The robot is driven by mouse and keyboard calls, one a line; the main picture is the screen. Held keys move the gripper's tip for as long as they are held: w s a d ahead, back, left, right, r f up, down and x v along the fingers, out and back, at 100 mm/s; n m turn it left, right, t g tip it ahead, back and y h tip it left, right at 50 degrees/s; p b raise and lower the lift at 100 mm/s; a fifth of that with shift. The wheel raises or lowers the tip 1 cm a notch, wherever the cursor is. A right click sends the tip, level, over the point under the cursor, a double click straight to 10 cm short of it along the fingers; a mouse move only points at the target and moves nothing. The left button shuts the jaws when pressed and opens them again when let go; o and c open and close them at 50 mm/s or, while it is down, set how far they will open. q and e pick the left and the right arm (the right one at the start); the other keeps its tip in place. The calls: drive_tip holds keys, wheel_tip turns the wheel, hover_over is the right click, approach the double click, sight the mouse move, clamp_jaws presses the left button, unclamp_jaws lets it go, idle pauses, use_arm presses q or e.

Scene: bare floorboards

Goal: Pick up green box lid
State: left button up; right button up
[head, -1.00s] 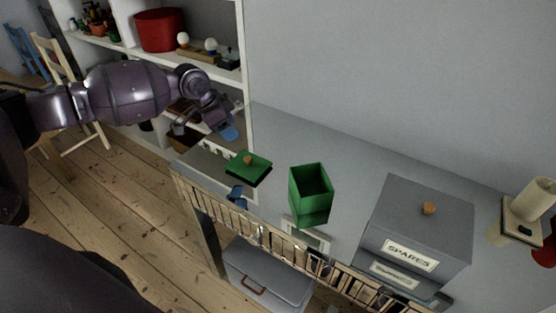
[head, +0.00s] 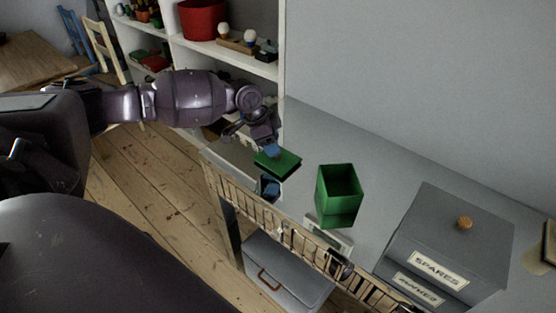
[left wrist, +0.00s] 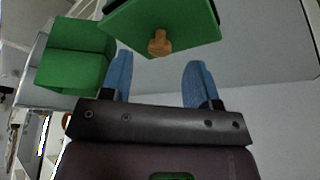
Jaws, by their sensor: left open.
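The green box lid (head: 284,165) lies flat at the left end of the grey worktop in the head view. In the left wrist view the lid (left wrist: 180,28) shows its round wooden knob (left wrist: 159,43). My left gripper (head: 270,149) is at the lid, with its blue fingers by the knob, which is hidden in the head view. In the left wrist view my left gripper (left wrist: 160,78) is open, and the knob lies just beyond the gap between the fingertips. The open green box (head: 338,195) stands to the right of the lid. My right gripper is not in view.
A grey box labelled SPARES (head: 450,240) stands farther right on the worktop (head: 390,175). A slatted rail (head: 285,232) runs along its front edge. White shelves (head: 283,75) with a red pot (head: 202,19) stand behind my left arm.

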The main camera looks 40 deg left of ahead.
sight(278, 157)
use_arm(q)
drive_tip(key=x, duration=0.3)
drive_tip(key=shift+f, duration=0.15)
drive_tip(key=c, duration=1)
